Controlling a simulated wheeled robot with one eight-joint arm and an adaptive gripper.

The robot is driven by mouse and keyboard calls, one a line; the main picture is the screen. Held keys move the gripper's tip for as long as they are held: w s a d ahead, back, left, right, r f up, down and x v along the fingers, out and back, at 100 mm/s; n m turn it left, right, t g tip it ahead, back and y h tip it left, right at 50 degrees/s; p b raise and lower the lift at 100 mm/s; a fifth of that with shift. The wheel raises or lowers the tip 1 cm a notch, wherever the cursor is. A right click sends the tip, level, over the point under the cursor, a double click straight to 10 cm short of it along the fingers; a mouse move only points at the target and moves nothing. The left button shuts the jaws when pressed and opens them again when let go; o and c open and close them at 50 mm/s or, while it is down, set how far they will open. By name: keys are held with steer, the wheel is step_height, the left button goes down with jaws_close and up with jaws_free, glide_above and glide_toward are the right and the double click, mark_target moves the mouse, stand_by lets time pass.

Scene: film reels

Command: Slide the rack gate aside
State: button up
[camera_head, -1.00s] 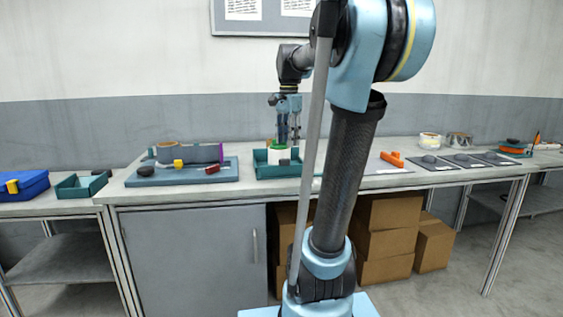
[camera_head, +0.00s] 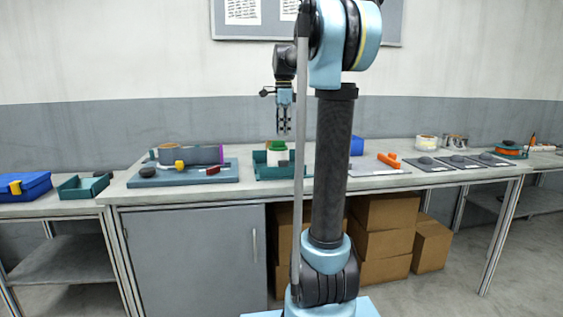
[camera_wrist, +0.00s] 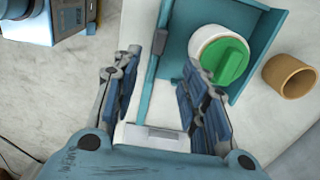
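The teal rack (camera_head: 258,172) stands on the bench near its middle; it also shows in the wrist view (camera_wrist: 265,40). A teal strip along its front, which looks like the gate (camera_wrist: 155,55), runs at the left of the rack in the wrist view. A white container with a green knobbed lid (camera_wrist: 228,58) sits inside the rack. My gripper (camera_head: 284,128) hangs above the rack, fingers down. In the wrist view its fingers (camera_wrist: 160,72) are spread apart with nothing held between them.
A cork ring (camera_wrist: 290,75) stands behind the rack. A blue-grey tray (camera_head: 140,180) with several items is to the left, and a small teal bin (camera_head: 72,191) beyond it. An orange piece (camera_head: 388,160) and dark mats (camera_head: 432,166) lie to the right.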

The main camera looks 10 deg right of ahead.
mark_target(283, 168)
step_height(283, 168, down, 13)
steer(key=shift+r, duration=0.15)
stand_by(0.4)
